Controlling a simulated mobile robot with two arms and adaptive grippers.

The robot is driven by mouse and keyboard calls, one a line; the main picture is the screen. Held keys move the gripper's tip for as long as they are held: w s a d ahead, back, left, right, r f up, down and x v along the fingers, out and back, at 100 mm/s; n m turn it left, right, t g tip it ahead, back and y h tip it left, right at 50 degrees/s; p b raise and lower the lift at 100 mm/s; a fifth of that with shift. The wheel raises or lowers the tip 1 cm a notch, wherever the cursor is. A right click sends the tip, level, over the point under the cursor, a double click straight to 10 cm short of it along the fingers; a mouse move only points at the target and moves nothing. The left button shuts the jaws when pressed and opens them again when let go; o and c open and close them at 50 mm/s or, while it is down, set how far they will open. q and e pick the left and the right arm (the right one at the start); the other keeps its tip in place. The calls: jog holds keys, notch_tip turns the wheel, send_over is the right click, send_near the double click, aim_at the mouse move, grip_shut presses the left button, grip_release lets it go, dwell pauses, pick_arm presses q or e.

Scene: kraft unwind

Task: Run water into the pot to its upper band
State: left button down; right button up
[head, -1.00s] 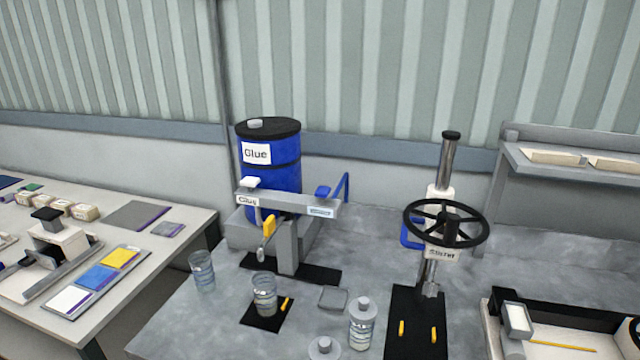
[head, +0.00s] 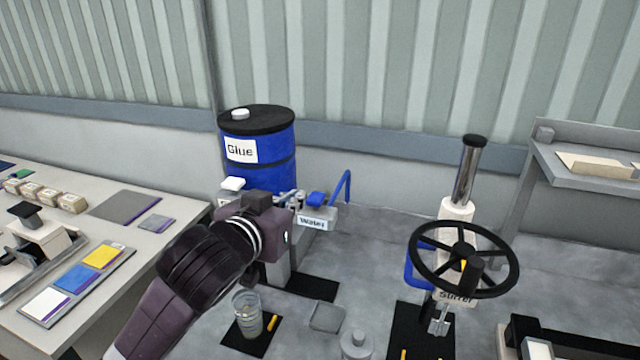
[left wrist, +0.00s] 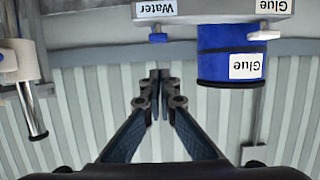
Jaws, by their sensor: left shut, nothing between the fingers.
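The clear pot (head: 246,316) stands upright on a black pad with a yellow marker, below the tap bar; thin bands show on its wall, and I cannot tell its liquid level. The bar carries a "Water" label (head: 313,222) with a blue handle (head: 317,198) above it and a taller blue bent bar (head: 343,186) behind. My left gripper (head: 299,196) is shut and empty, its tips just left of the blue handle in the head view; contact cannot be told. In the left wrist view, its fingers (left wrist: 160,76) are together below the upside-down blue water handle (left wrist: 158,38). The spout is hidden behind my arm.
A blue glue drum (head: 258,160) stands behind the bar. A stirrer with a black handwheel (head: 462,260) stands to the right. A lidded jar (head: 356,344) and a grey square dish (head: 327,317) sit near the pot. A side table (head: 150,240) is at left.

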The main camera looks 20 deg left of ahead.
pick_arm(q)
jog(key=r, duration=0.1)
jog(key=p, duration=0.3)
send_over(312, 202)
jog(key=shift+f, duration=0.65)
notch_tip(312, 202, down, 3)
jog(key=shift+r+p, duration=0.15)
jog(key=shift+p, duration=0.3)
jog(key=shift+f, duration=0.8)
pick_arm(e)
jog(key=r, duration=0.2)
jog(key=s+r, duration=0.1)
jog(key=r, duration=0.1)
jog(key=shift+a+r, duration=0.1)
jog(key=shift+a, duration=0.1)
pick_arm(q)
jog(key=shift+f, duration=0.1)
pick_arm(e)
jog(key=shift+d, duration=0.2)
